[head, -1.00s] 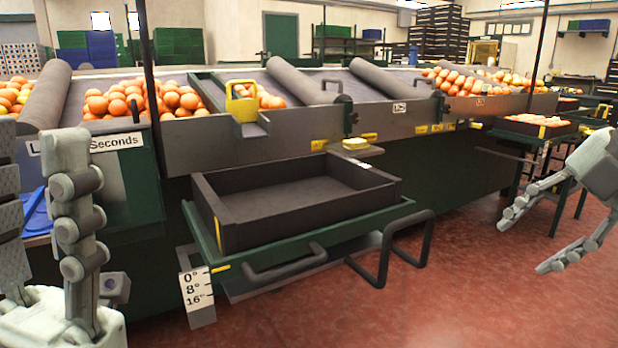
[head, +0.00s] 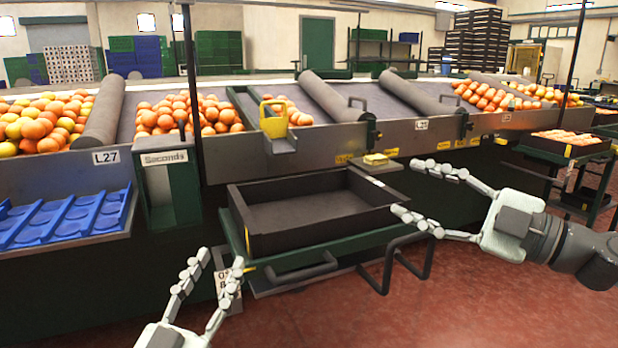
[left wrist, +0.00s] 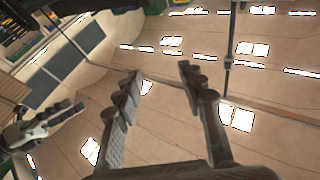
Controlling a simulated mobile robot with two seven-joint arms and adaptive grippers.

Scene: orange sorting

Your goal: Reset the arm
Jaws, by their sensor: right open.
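In the head view my left gripper (head: 212,268) is low, in front of the left corner of the empty dark crate (head: 300,239). Its fingers point up, spread apart with nothing between them. In the left wrist view the left gripper's fingers (left wrist: 160,82) are also apart and empty, against the ceiling. My right gripper (head: 408,188) comes in from the right. Its fingers are spread and empty, with the lower fingertip by the crate's right end; I cannot tell whether it touches. The oranges (head: 185,114) lie on the sloped sorting table behind the crate.
The crate rests on a green stand (head: 340,247) with dark handles in front. A blue tray (head: 75,220) sits at left beside the green Seconds bin (head: 170,192). Another crate of oranges (head: 565,138) stands at right. Red floor (head: 470,310) is open at lower right.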

